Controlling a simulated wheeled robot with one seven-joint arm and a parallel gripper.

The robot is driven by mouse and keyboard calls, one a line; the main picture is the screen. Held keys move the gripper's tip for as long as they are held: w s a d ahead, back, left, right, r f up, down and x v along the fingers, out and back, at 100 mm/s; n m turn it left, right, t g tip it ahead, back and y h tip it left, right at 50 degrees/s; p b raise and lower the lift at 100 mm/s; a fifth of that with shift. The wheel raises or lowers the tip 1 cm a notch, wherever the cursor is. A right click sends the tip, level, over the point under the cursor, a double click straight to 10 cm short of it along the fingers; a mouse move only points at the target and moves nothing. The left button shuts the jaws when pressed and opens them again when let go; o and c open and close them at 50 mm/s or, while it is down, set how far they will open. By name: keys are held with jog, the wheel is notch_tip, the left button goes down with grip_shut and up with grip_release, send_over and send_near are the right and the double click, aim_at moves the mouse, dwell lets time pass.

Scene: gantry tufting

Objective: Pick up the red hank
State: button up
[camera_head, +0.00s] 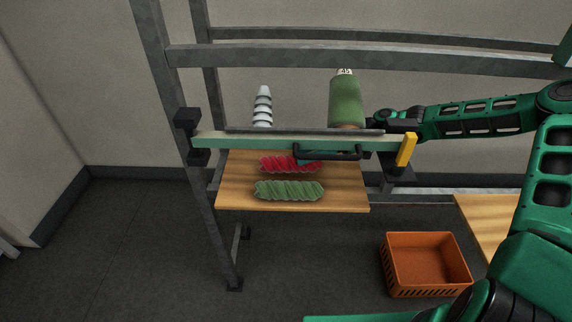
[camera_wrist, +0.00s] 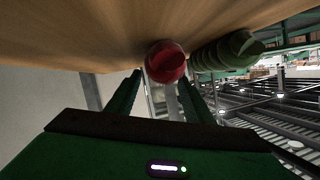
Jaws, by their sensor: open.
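The red hank (camera_head: 277,163) lies on the wooden shelf (camera_head: 235,197), behind the green hank (camera_head: 289,190) and partly hidden by the beam's black handle. In the wrist view the red hank (camera_wrist: 165,60) shows end-on, with the green hank (camera_wrist: 230,50) beside it on the right. My gripper (camera_wrist: 161,82) is open, its two fingers spread either side of the line to the red hank's near end. Whether the fingertips overlap the hank is hard to tell.
A green beam (camera_head: 245,142) with a black handle (camera_head: 328,152) and a yellow piece (camera_head: 406,150) crosses above the shelf. A green cone (camera_head: 345,101) and a grey-white ribbed cone (camera_head: 262,107) stand behind it. An orange crate (camera_head: 425,277) sits on the floor.

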aim_at(290, 160)
jog(key=shift+x, duration=2.75)
jog(key=c, duration=0.7)
